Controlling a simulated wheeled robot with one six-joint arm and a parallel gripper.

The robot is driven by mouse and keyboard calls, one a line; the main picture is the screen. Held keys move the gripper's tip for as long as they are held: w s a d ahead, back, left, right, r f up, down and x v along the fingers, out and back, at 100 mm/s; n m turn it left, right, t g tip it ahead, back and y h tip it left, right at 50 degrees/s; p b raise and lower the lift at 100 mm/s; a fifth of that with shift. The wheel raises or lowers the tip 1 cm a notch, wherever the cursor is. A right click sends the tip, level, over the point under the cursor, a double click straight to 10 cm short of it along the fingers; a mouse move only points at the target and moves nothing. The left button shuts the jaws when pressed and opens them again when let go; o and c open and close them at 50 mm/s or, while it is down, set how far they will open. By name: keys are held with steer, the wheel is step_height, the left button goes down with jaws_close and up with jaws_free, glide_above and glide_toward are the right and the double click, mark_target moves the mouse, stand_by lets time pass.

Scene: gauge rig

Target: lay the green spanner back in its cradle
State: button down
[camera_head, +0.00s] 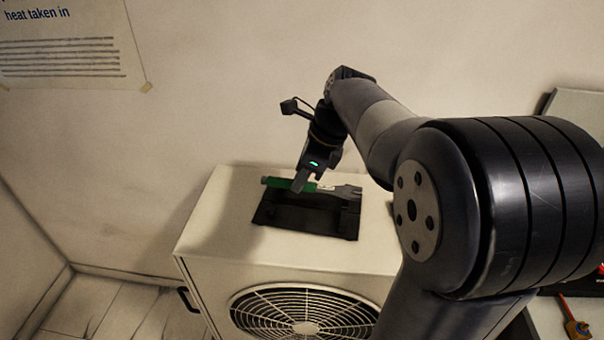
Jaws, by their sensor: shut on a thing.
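The green spanner (325,188) has a green handle at the left and a grey open jaw at the right. My gripper (299,186) is shut on its green handle from above. The spanner lies roughly level across the back of the black cradle (292,219), which rests on top of the white fan unit. I cannot tell whether the spanner touches the cradle or is held just above it. My gripper's fingers hide part of the handle.
The white fan unit (224,216) has a round grille (303,312) at its front and bare top around the cradle. A poster (68,45) hangs on the wall at the left. An orange-handled tool (574,322) lies at the lower right.

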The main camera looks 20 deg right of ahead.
steer(key=shift+r+p, duration=0.1)
steer(key=shift+p, duration=0.2)
steer(key=shift+f+b, duration=1.55)
steer(key=shift+f, duration=1.25)
steer(key=shift+p, duration=0.7)
steer(key=shift+f+b, duration=0.35)
steer(key=shift+f, duration=0.45)
steer(key=c, duration=1.3)
jaws_free()
steer(key=shift+o, duration=0.2)
steer(key=v, duration=1)
steer(key=shift+s+d+r+b, duration=0.15)
steer(key=shift+d+r+b, duration=0.05)
steer(key=shift+r+b, duration=0.15)
